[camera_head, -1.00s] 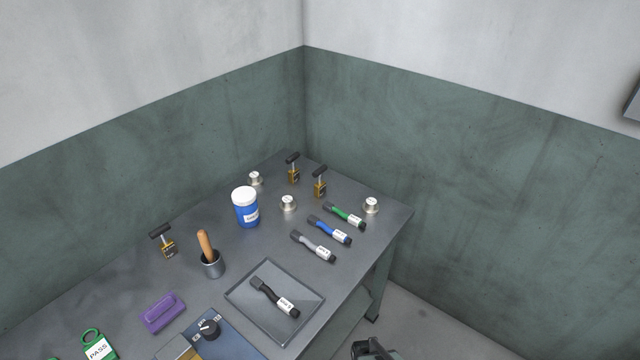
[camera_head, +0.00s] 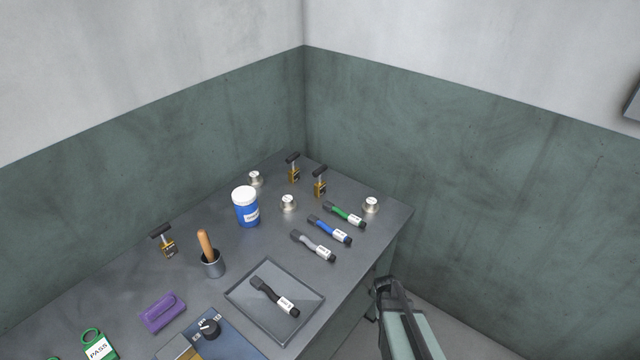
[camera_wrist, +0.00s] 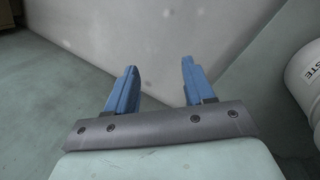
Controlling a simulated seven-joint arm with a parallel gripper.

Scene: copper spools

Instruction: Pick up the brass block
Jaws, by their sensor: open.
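Three small brass-coloured blocks with dark T-shaped tops stand on the grey bench: one at the left (camera_head: 169,247), and two near the back corner, one (camera_head: 293,174) behind the other (camera_head: 320,187). A yellowish piece (camera_head: 190,353) shows at the bottom edge by the blue device, cut off by the frame. I cannot tell which is the brass block meant. My gripper (camera_wrist: 159,70) is open in the wrist view, its two blue fingers apart with nothing between them. In the head view my arm is beyond the bench's right edge, away from all these blocks.
On the bench (camera_head: 115,290) are a blue jar (camera_head: 246,208), a cup with a wooden handle (camera_head: 212,262), a purple item (camera_head: 163,312), a tray (camera_head: 240,293) holding a black-handled tool, several coloured tools and silver knobs. Walls close the back. A white container (camera_wrist: 305,75) shows at right.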

